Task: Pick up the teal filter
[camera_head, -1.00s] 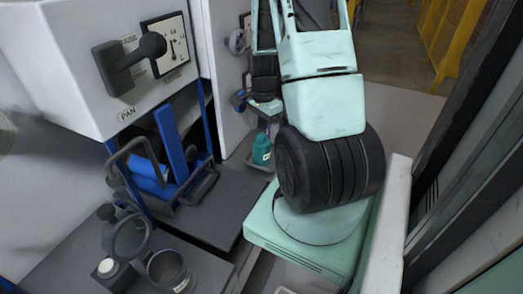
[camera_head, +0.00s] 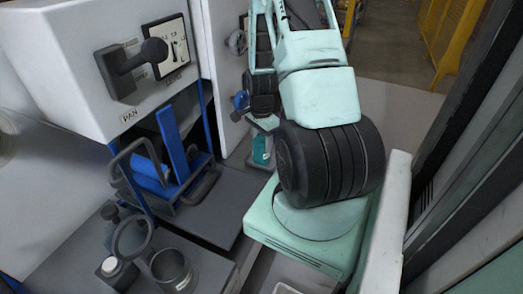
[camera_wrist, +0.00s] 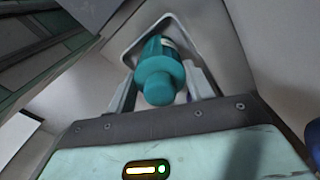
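The teal filter (camera_head: 262,149) is a bottle-like cylinder, partly hidden behind my arm in the head view. In the wrist view the teal filter (camera_wrist: 160,68) shows end-on with a rounded cap toward the camera, over a pale tray-like recess (camera_wrist: 183,27). My gripper (camera_wrist: 163,85) has its two fingers spread, one on each side of the filter. They look apart from it, though the far fingertips are partly hidden. In the head view my arm covers most of the gripper.
A white panel (camera_head: 232,85) stands close to the left of the filter. A grey bench (camera_head: 205,215) with a blue-handled frame (camera_head: 172,145) and dark ring-topped holders (camera_head: 172,268) is at left. A white machine box (camera_head: 75,60) with a lever overhangs it.

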